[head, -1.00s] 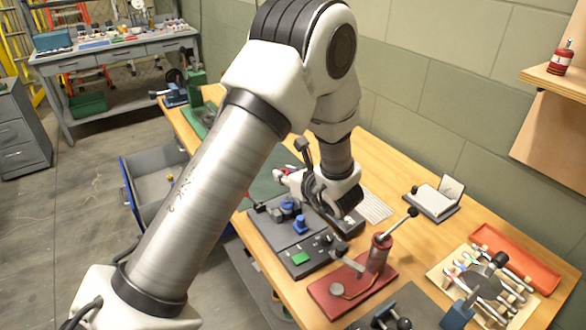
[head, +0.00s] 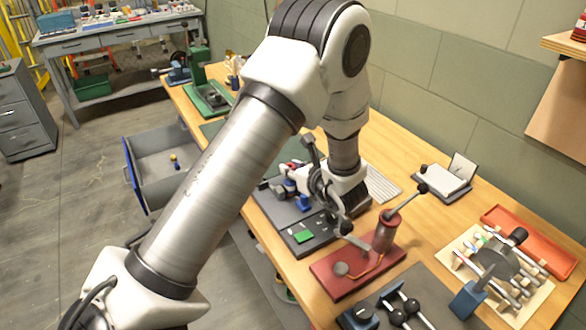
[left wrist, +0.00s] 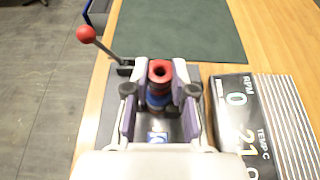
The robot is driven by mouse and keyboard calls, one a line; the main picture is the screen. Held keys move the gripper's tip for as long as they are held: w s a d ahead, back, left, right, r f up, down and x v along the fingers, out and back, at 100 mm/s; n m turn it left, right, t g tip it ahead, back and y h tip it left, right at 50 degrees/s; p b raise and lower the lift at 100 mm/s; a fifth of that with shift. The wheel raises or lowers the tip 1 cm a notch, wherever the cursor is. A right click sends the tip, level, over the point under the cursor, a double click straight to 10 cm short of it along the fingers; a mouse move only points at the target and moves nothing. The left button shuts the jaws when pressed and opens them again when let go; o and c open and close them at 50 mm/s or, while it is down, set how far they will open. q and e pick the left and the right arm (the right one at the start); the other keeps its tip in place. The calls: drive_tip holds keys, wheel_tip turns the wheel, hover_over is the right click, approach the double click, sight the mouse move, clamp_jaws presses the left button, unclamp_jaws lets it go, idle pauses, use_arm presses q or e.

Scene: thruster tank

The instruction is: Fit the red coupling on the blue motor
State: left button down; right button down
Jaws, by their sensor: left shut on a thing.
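The red coupling (left wrist: 160,72) is a short red ring with a dark bore, in the left wrist view between the fingertips of my left gripper (left wrist: 160,76), which is shut on it. The blue motor (left wrist: 157,101) shows just below the coupling in that view, in line with it. I cannot tell whether the two touch or how far the coupling is seated. In the head view my left gripper (head: 296,171) is low over the grey plate, and its fingers largely hide the coupling and the motor. My right gripper is not in view.
A red-knobbed lever (left wrist: 87,35) stands left of the motor. A display panel (left wrist: 237,105) lies to its right. A red base (head: 350,273) with a handled post stands nearby on the bench. A tool rack (head: 500,275) and orange tray (head: 528,240) are at the right.

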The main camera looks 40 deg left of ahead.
use_arm(q)
drive_tip(key=c, duration=0.9)
unclamp_jaws()
drive_tip(key=v, duration=0.7)
drive_tip(key=shift+s+d, duration=0.1)
drive_tip(key=shift+d, duration=0.15)
drive_tip(key=shift+a, duration=0.1)
